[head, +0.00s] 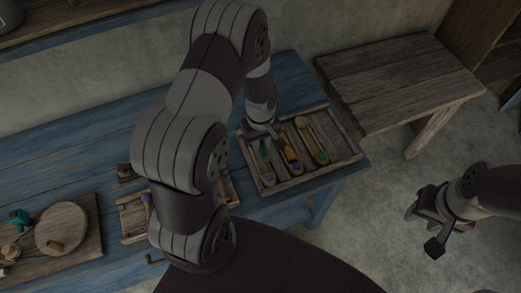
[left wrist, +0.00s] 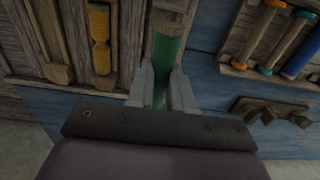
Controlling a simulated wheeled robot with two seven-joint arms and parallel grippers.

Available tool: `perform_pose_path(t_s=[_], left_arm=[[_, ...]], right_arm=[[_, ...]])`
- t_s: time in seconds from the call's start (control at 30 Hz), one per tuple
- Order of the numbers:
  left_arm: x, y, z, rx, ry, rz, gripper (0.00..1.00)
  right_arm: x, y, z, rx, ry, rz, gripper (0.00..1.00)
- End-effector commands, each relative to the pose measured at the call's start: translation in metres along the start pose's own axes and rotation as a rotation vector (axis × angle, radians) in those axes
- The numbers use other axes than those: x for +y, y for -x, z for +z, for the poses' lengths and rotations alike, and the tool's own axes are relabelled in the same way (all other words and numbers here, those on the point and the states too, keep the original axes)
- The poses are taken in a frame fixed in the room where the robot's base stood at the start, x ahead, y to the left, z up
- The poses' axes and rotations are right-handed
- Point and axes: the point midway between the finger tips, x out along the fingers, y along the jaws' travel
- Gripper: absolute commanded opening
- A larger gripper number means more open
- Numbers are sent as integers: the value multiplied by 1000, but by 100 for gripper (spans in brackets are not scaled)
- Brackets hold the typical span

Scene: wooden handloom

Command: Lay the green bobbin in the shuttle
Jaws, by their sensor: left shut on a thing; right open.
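My left gripper (head: 267,134) reaches down over a wooden tray (head: 354,157) on the blue table. In the left wrist view my left gripper (left wrist: 163,72) is shut on the green bobbin (left wrist: 168,50), between its two grey fingers. The green bobbin (head: 263,149) shows in the head view over the tray's left compartment. I cannot tell whether it rests on anything below. A wooden piece (head: 268,178), perhaps the shuttle, shows under its near end. My right gripper (head: 425,229) is open and empty above the floor at right.
A yellow-wound piece (head: 290,152) and a plain wooden piece (head: 311,138) lie in neighbouring compartments. A smaller tray (head: 134,238), a board with a round disc (head: 61,228) and a small dark rack (left wrist: 270,112) stand nearby. A wooden side table (head: 400,80) is bare.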

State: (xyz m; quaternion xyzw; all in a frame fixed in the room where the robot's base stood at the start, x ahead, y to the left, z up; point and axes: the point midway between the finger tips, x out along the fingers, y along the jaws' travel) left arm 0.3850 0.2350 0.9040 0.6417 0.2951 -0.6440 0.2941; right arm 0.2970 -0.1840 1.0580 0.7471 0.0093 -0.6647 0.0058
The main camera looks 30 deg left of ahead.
Motion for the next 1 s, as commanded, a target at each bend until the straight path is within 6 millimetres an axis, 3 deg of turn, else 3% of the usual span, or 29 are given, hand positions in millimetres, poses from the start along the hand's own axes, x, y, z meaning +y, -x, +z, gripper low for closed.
perform_pose_path(t_s=[0.23,0.43,0.63,0.97,1.0], left_arm=[[2,-15,-2,0,-18,1,0],[1,-42,-1,0,-18,1,0],[1,-64,-1,0,-18,0,0],[2,-69,-1,0,-17,1,0],[2,-69,-1,0,-17,1,24]], right_arm=[[0,-15,2,0,0,0,43],[0,-41,5,0,0,0,43],[0,-54,6,0,0,0,43],[0,-55,6,0,0,0,43],[0,-55,6,0,0,0,43]])
